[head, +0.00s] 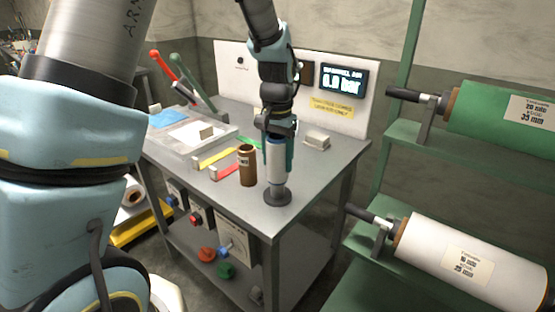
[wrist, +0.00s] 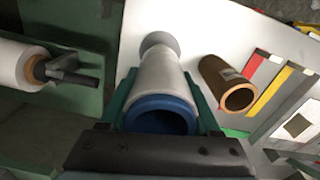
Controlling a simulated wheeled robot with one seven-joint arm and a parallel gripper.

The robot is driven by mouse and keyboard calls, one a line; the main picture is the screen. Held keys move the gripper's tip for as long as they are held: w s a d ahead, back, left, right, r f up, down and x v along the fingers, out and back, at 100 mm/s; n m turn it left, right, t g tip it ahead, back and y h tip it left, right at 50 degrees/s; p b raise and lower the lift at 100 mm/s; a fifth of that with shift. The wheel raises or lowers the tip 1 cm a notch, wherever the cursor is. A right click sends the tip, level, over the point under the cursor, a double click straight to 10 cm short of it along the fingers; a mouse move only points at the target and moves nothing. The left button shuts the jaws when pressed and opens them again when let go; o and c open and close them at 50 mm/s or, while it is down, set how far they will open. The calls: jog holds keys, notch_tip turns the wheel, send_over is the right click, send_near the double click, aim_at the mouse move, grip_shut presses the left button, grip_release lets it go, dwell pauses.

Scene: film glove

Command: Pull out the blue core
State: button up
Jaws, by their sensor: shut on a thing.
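The blue core (wrist: 160,104) shows in the wrist view as a blue open-ended ring, with a pale white sleeve or wrap (wrist: 158,75) running along it. In the head view the same pale cylinder (head: 276,160) stands upright over a round dark base (head: 277,196) near the table's front corner. My gripper (head: 277,146) points down over its top. In the wrist view its two green fingers (wrist: 161,88) are closed on the blue core from both sides. How far the core reaches inside the wrap is hidden.
A brown core (head: 247,165) stands just left of the cylinder on the grey table (head: 240,205). Yellow and red strips and a pale tray (head: 190,138) lie further left. A small pale block (head: 316,140) sits behind. A green rack with a white roll (head: 470,265) stands right.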

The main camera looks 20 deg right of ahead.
jog(key=shift+r+p, duration=2.8)
jog(key=shift+r, duration=1)
jog(key=shift+r+p, duration=0.4)
jog(key=shift+r, duration=1.1)
